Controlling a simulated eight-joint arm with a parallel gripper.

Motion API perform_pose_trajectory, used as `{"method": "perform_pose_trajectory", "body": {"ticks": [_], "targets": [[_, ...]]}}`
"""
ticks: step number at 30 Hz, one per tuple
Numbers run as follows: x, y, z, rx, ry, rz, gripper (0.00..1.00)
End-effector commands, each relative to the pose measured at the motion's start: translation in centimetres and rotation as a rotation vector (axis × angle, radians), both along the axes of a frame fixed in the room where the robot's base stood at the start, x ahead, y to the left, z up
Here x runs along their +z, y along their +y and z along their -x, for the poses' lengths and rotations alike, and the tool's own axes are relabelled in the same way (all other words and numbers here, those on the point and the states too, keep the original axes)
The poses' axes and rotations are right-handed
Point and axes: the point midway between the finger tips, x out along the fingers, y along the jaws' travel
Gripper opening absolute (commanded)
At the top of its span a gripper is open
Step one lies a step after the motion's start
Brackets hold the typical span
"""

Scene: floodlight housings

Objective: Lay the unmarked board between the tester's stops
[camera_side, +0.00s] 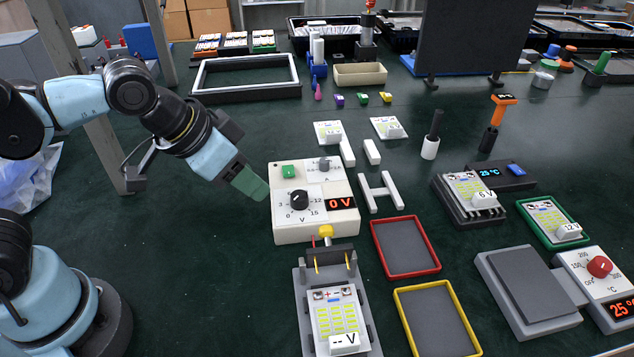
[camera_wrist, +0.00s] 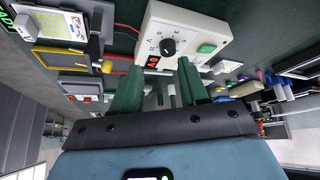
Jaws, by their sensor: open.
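The unmarked board (camera_side: 336,314), a white plate with yellow-green LED blocks and a "-- V" tag, lies on the tester's grey bed (camera_side: 302,310). Dark stops (camera_side: 370,325) stand along its sides. It also shows at the upper left of the wrist view (camera_wrist: 62,22). The tester's white supply box (camera_side: 285,226) reads 0 V, with a black dial and a green button. My gripper (camera_side: 252,184) has green fingers and is at the box's left side; whether it touches the box is unclear. In the wrist view my gripper (camera_wrist: 160,66) is open and empty.
Red (camera_side: 433,260) and yellow (camera_side: 405,310) trays lie right of the bed. A 6 V board (camera_side: 466,188) sits on a dark heatsink, a 12 V board (camera_side: 548,217) in a green tray. A grey hot plate (camera_side: 525,280) is at right. Two boards (camera_side: 328,130) lie behind the box.

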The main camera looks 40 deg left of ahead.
Motion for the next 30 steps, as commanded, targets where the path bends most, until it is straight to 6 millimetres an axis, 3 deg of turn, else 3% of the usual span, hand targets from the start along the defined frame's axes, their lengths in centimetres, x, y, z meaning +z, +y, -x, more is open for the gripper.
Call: {"method": "perform_pose_trajectory", "body": {"ticks": [1, 3, 9, 14, 30], "targets": [[-0.2, 2.4, -0.3, 0.067, -0.016, 0.004, 0.44], [-0.3, 5.0, -0.5, 0.135, -0.037, 0.004, 0.44], [-0.6, 9.5, -0.4, 0.259, -0.076, 0.002, 0.44], [-0.7, 10.4, -0.3, 0.284, -0.086, 0.0, 0.44], [-0.6, 10.3, -0.3, 0.283, -0.085, 0.0, 0.44]]}}
